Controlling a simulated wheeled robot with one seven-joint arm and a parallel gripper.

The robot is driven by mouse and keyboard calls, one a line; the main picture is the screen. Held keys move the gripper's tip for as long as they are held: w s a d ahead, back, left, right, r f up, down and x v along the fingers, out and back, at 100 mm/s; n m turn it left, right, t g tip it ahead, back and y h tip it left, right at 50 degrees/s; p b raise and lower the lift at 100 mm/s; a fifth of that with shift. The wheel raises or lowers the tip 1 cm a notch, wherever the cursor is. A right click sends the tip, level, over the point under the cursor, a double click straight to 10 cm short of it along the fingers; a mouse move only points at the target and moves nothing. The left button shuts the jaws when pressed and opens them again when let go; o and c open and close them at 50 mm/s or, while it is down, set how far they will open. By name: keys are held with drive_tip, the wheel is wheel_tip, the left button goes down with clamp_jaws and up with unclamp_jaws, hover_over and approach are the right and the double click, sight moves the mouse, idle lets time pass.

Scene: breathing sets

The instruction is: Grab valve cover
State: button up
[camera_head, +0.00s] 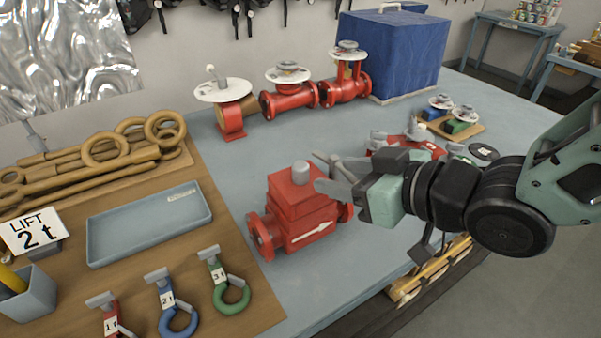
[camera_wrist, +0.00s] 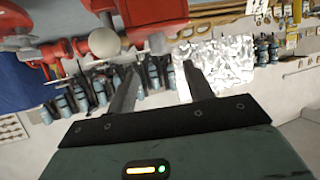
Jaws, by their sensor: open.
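The red valve (camera_head: 312,236) stands on the blue-grey bench with a white arrow on its side and a flange at each end. On top sits its blocky red cover (camera_head: 288,192) with a short grey knob (camera_head: 302,173). My gripper (camera_head: 324,173) is open and reaches in from the right, its fingers close to the right of the knob in this view. I cannot tell whether they touch it. In the wrist view both fingers (camera_wrist: 160,72) are spread with nothing held between them. Red parts (camera_wrist: 60,48) show at the top left there; which valve they belong to is unclear.
Several red valves with white discs (camera_head: 290,75) stand along the back beside a blue covered box (camera_head: 392,50). More red parts (camera_head: 408,145) lie behind my gripper. A blue tray (camera_head: 150,222), shackles (camera_head: 170,310) and a lift sign (camera_head: 34,232) are at left. Bench in front is clear.

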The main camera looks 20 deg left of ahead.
sight(307, 169)
drive_tip(key=shift+p+x, duration=1.95)
drive_tip(key=shift+x, duration=3)
drive_tip(key=shift+w+d, duration=0.1)
drive_tip(key=shift+w, duration=0.05)
clamp_jaws()
